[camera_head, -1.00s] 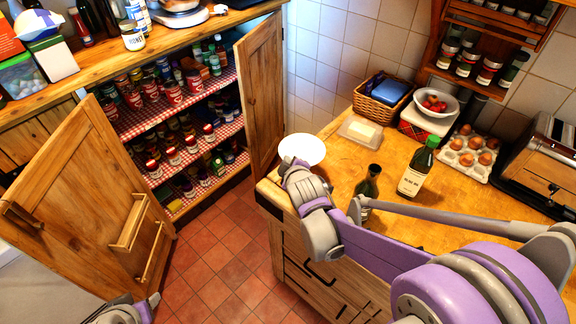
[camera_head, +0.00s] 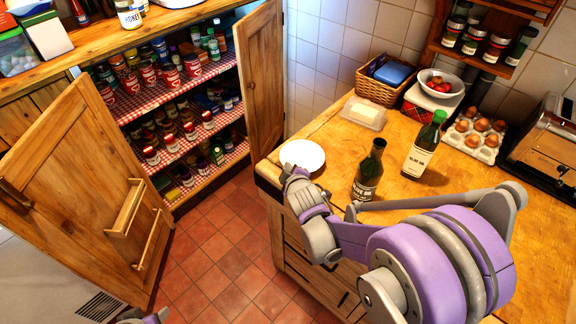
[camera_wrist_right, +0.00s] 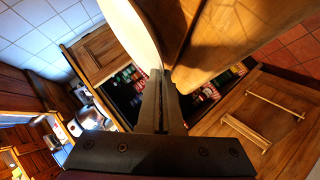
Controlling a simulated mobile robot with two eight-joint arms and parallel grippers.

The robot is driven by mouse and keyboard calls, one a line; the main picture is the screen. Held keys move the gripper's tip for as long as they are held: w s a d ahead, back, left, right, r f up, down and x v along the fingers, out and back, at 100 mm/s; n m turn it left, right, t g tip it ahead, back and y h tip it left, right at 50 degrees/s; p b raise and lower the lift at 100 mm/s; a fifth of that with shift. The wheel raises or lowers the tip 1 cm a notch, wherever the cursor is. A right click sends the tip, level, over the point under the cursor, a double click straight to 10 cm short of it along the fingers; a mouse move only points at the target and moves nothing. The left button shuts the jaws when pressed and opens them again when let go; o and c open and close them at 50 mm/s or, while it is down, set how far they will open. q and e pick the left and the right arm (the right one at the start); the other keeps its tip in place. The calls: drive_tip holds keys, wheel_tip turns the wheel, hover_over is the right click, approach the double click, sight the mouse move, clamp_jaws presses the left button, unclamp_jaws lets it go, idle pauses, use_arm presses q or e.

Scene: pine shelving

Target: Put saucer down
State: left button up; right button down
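The white saucer (camera_head: 302,155) is at the near left corner of the wooden counter (camera_head: 330,198), low over its top. I cannot tell whether it touches the wood. My right gripper (camera_head: 291,172) is at the saucer's near left edge, shut on its rim. In the right wrist view the dark fingers (camera_wrist_right: 158,90) are close together, and the pale saucer (camera_wrist_right: 135,25) extends from their tips. The rim between the fingers is hidden. Only a sliver of my left arm shows at the bottom edge; its gripper is not seen.
A dark bottle (camera_head: 369,172) and a green-capped bottle (camera_head: 422,148) stand right of the saucer. Behind are a butter dish (camera_head: 363,113), a basket (camera_head: 375,85) and an egg tray (camera_head: 474,137). An open cupboard door (camera_head: 260,85) is left of the counter.

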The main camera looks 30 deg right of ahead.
drive_tip(key=shift+f, duration=0.4)
drive_tip(key=shift+f+b, duration=0.65)
drive_tip(key=shift+f, duration=0.05)
drive_tip(key=c, duration=1.6)
unclamp_jaws()
drive_tip(key=c, duration=1)
unclamp_jaws()
drive_tip(key=shift+s, duration=0.15)
drive_tip(key=p+v, duration=0.1)
drive_tip(key=v, duration=0.9)
drive_tip(key=shift+s+r, duration=0.25)
drive_tip(key=shift+r, duration=0.05)
